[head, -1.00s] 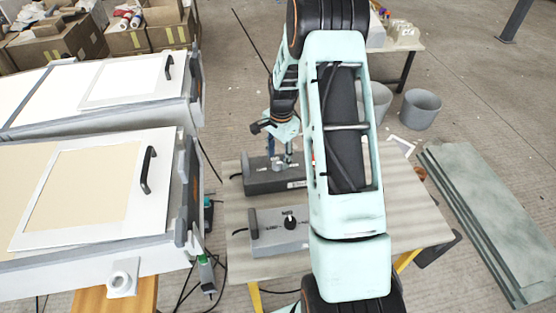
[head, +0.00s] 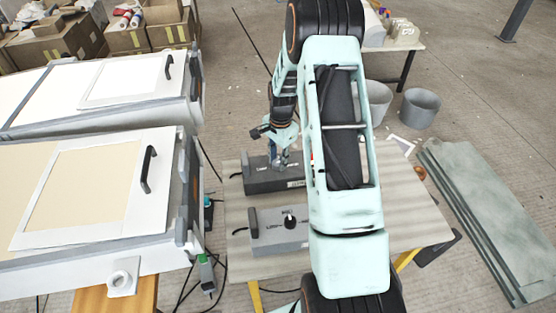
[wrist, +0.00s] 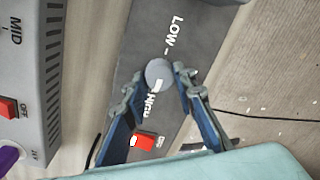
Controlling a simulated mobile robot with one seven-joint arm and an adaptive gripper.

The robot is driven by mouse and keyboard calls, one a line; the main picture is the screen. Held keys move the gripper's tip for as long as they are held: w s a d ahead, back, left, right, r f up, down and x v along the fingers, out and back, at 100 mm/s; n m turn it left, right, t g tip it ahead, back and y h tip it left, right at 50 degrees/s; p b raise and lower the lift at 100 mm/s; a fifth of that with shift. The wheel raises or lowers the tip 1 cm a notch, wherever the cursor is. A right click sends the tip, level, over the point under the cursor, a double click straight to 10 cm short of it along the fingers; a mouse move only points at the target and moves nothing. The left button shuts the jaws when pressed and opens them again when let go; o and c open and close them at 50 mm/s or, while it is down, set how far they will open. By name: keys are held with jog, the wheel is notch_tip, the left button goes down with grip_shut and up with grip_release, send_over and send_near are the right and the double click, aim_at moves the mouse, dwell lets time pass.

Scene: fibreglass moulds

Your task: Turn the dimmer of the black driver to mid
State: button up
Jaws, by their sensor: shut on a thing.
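The black driver (head: 258,183) is a dark box on the work table. In the wrist view the black driver (wrist: 135,55) shows LOW and HIGH printed along its face, with a small red switch (wrist: 145,140) near one end. Its round grey dimmer knob (wrist: 157,71) sits between the two words. A light mark on the knob lies on the side towards HIGH. My gripper (wrist: 160,82) has its two blue fingers on either side of the knob, shut on it. In the head view my gripper (head: 281,158) is down at the driver's top, hiding the knob.
A lighter grey driver (head: 265,232) with a black knob stands in front; it also shows in the wrist view (wrist: 30,60). The table's right part (head: 415,215) is bare. White-framed moulds (head: 90,190) stand left, with cables between them and the table.

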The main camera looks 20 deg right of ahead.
jog(key=shift+n, duration=0.3)
jog(key=n+b, duration=0.2)
jog(key=n, duration=0.1)
jog(key=shift+f+n, duration=0.1)
jog(key=shift+n, duration=0.2)
jog(key=n+b, duration=0.1)
jog(key=n, duration=0.3)
jog(key=shift+w+n+b, duration=0.15)
jog(key=shift+n+b, duration=0.15)
jog(key=shift+b, duration=0.1)
jog(key=n+b, duration=0.1)
jog(key=n, duration=0.3)
jog(key=shift+a+g, duration=0.1)
jog(key=shift+g, duration=0.2)
jog(key=shift+n, duration=2.5)
jog(key=o, duration=1.2)
jog(key=shift+c, duration=0.2)
